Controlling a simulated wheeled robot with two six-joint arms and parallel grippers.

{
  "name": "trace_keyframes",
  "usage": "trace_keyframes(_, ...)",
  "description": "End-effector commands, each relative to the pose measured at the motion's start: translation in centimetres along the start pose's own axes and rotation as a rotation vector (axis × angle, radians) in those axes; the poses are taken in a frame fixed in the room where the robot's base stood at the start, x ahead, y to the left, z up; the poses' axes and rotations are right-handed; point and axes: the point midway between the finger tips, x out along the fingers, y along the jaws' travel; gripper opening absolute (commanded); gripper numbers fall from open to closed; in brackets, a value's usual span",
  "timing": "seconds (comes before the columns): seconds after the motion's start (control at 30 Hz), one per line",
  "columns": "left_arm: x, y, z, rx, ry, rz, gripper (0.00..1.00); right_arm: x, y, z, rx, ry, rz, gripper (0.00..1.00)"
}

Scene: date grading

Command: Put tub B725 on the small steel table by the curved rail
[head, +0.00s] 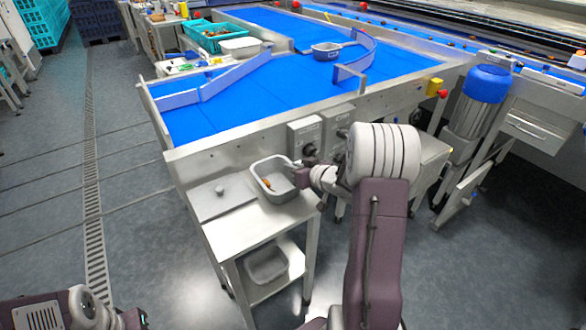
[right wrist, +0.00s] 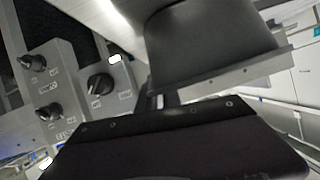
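A light grey tub (head: 262,186) with a small orange-brown item inside is at the back of the small steel table (head: 238,226). I cannot tell whether it rests on the top or is just above it. My right gripper (head: 297,168) is at this tub's right rim; its grip is not clear. The right wrist view shows dark finger parts (right wrist: 165,98) close up. Another grey tub (head: 327,55) with a label stands on the blue belt beside the curved rail (head: 362,45). I cannot read either label. My left arm shows at the bottom left; its fingertips are not seen.
A flat plate with a knob (head: 221,194) covers the table's left part. Another grey tub (head: 268,266) is on its lower shelf. Control boxes (head: 304,136) are on the conveyor frame behind. A teal crate (head: 205,38) stands beyond. The floor at left is clear.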

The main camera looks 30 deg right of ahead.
Motion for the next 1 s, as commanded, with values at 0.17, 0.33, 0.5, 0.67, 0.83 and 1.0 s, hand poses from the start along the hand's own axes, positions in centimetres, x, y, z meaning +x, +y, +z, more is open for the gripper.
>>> trace_keyframes(0.17, 0.0, 0.0, 0.0, 0.0, 0.0, 0.0, 0.36, 0.0, 0.0, -0.1, 0.0, 0.0, 0.0, 0.25)
trace_keyframes(0.33, -0.1, 0.0, 0.0, 0.0, 0.0, 0.0, 0.36, -0.1, 0.0, -0.1, -0.001, 0.001, 0.0, 0.25)
trace_keyframes(0.5, -0.9, 0.0, -0.1, 0.0, 0.0, 0.0, 0.36, -1.7, 0.1, -0.7, 0.001, 0.001, 0.004, 0.25)
trace_keyframes(0.67, -2.1, 0.0, -0.2, 0.0, 0.0, 0.0, 0.36, -5.5, 0.0, -0.8, 0.001, 0.001, 0.005, 0.25)
trace_keyframes(0.83, -3.3, 0.1, -0.3, 0.0, 0.0, 0.0, 0.36, -9.2, 0.1, -0.7, 0.002, 0.001, 0.006, 0.25)
trace_keyframes(1.0, -2.5, 0.1, -0.3, 0.0, 0.0, 0.0, 0.36, -11.4, 0.1, -0.3, -0.002, 0.004, 0.004, 0.25)
